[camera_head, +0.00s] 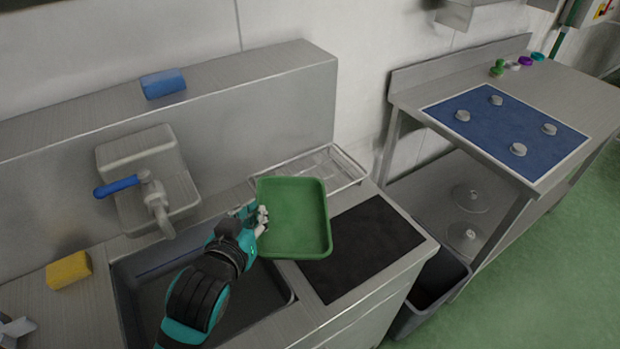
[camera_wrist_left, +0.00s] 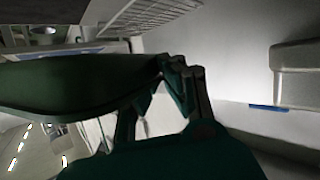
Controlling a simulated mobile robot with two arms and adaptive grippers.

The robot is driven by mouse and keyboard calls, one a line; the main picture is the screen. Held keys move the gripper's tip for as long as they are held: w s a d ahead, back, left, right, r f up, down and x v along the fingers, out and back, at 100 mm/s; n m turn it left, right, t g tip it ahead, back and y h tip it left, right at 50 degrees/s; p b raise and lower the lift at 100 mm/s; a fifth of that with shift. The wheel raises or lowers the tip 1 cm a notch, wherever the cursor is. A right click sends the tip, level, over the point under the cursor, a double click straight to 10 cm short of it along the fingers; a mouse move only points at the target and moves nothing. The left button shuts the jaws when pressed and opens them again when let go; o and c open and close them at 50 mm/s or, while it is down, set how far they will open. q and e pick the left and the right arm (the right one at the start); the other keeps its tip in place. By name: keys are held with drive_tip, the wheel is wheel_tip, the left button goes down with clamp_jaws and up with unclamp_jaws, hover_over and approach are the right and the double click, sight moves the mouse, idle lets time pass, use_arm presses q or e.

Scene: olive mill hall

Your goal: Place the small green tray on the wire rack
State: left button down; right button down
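The small green tray (camera_head: 296,215) is held in the air by my left gripper (camera_head: 260,219), which is shut on its left edge. In the camera_head view the tray overlaps the front of the wire rack (camera_head: 318,167), which stands on the counter behind it. The left wrist view shows the tray (camera_wrist_left: 80,82) from its side, with the gripper fingers (camera_wrist_left: 175,80) at its edge. The wire rack (camera_wrist_left: 150,15) shows at the top of that view, apart from the tray. My right gripper is not in view.
A sink (camera_head: 150,277) lies below my left arm. A black mat (camera_head: 370,240) lies on the counter to the right. A yellow sponge (camera_head: 68,270) is at the left, and a blue sponge (camera_head: 163,83) lies on the ledge. The tap (camera_head: 157,200) stands left of the tray.

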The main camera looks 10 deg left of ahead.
use_arm(q)
wheel_tip(320, 180, down, 5)
drive_tip(key=s+a+n+y+b, duration=0.1)
drive_tip(key=a+n+b, duration=0.1)
drive_tip(key=p, duration=0.3)
hover_over(256, 194)
drive_tip(key=s+d, duration=0.1)
drive_tip(key=s, duration=0.2)
drive_tip(key=f, duration=0.2)
wheel_tip(256, 194, down, 3)
drive_tip(key=shift+w+d+r+p, duration=0.15)
drive_tip(key=shift+p, duration=0.2)
drive_tip(key=shift+f, duration=0.4)
drive_tip(key=shift+f, duration=0.1)
drive_tip(key=c, duration=1.5)
unclamp_jaws()
drive_tip(key=shift+f, duration=0.1)
